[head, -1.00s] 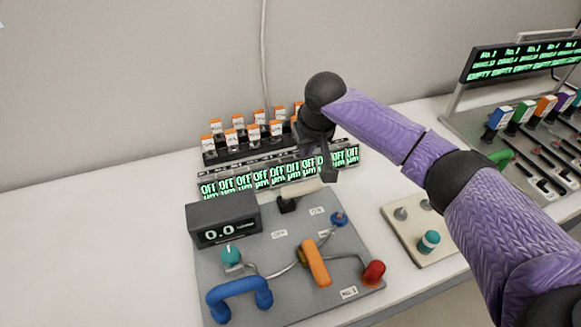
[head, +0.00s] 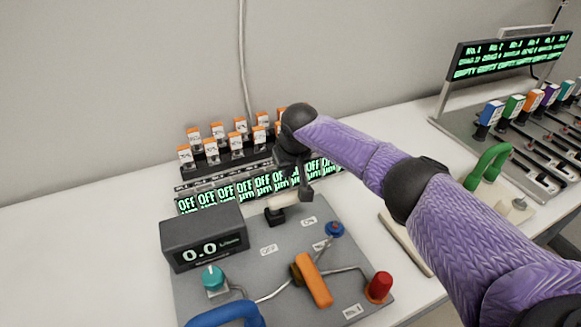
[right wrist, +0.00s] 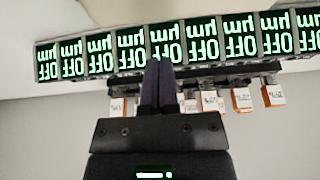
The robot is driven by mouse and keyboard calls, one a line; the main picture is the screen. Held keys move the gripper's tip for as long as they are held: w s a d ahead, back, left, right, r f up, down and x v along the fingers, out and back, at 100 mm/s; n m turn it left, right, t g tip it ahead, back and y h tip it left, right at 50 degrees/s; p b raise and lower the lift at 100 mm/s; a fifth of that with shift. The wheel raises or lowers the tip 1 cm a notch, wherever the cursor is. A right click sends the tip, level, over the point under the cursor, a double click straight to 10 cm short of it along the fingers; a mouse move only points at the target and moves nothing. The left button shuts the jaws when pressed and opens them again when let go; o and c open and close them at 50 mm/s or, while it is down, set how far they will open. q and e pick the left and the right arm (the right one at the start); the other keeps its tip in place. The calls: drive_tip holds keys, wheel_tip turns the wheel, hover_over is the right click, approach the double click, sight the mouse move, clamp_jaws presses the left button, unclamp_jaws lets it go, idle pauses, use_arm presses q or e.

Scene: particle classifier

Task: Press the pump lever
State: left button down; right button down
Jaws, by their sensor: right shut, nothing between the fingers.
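The grey pump panel (head: 215,291) stands on the white table, with a display box (head: 204,240) reading 0.0. A lever with a black base (head: 275,216) and a pale handle (head: 282,200) is at its back edge, near small ON and OFF labels; I take it as the pump lever. My right gripper (head: 305,190) is shut and empty, pointing down by the handle's right end and partly hiding it. I cannot tell whether it touches. Its closed fingers (right wrist: 160,85) show in the right wrist view, with no lever visible there. My left gripper is not in view.
Behind the panel is a row of green OFF displays (head: 235,190) and orange-capped vials in a rack (head: 225,157). The panel also carries an orange handle (head: 314,280), a red knob (head: 380,286), a teal knob (head: 213,277) and a blue handle (head: 225,314). The left table is clear.

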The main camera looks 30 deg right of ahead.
sight(291, 201)
drive_tip(key=s+p, duration=0.1)
drive_tip(key=s, duration=0.2)
drive_tip(key=shift+a+f+p, duration=0.1)
drive_tip(key=shift+f+p, duration=0.05)
drive_tip(key=shift+p, duration=0.2)
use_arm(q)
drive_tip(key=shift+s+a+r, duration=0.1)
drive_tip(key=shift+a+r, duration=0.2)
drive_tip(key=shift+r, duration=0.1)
use_arm(e)
drive_tip(key=shift+s+a+f, duration=0.1)
drive_tip(key=shift+s, duration=0.3)
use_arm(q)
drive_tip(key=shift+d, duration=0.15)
